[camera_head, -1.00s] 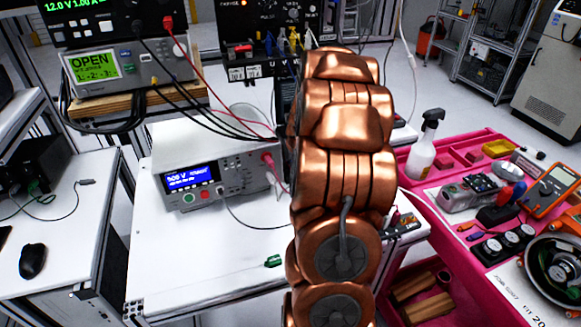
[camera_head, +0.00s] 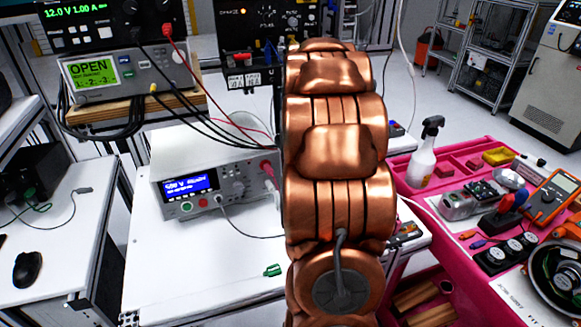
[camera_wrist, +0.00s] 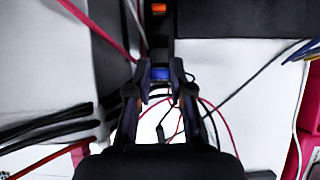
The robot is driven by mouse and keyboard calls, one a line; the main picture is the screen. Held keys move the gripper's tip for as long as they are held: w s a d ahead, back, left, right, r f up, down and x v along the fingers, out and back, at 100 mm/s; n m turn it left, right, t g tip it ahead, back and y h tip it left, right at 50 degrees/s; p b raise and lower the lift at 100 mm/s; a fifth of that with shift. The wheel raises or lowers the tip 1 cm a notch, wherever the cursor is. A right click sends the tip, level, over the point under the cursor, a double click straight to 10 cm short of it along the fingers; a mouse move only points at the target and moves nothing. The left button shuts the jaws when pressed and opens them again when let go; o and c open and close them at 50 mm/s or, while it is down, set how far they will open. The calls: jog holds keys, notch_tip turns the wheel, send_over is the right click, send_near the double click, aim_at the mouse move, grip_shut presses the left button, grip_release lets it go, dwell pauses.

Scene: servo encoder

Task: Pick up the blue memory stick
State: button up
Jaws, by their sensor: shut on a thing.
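The blue memory stick (camera_wrist: 160,73) shows as a small blue block in the wrist view, between the fingertips of my gripper (camera_wrist: 159,86). The fingers are closed in on it from both sides. Much of the stick is hidden by the fingers. It sits in front of a dark vertical surface, and I cannot tell whether it touches it. In the head view my copper-coloured arm hides the gripper and the stick.
A small orange block (camera_wrist: 158,9) is above the stick in the wrist view. Red and black cables hang around the gripper. A bench meter (camera_head: 215,185) stands on the white table (camera_head: 190,275). A pink tool cart (camera_head: 455,262) is at the right.

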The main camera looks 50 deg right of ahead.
notch_tip(320, 180, up, 11)
jog(key=b, duration=0.1)
jog(key=shift+r, duration=0.1)
dwell(0.7)
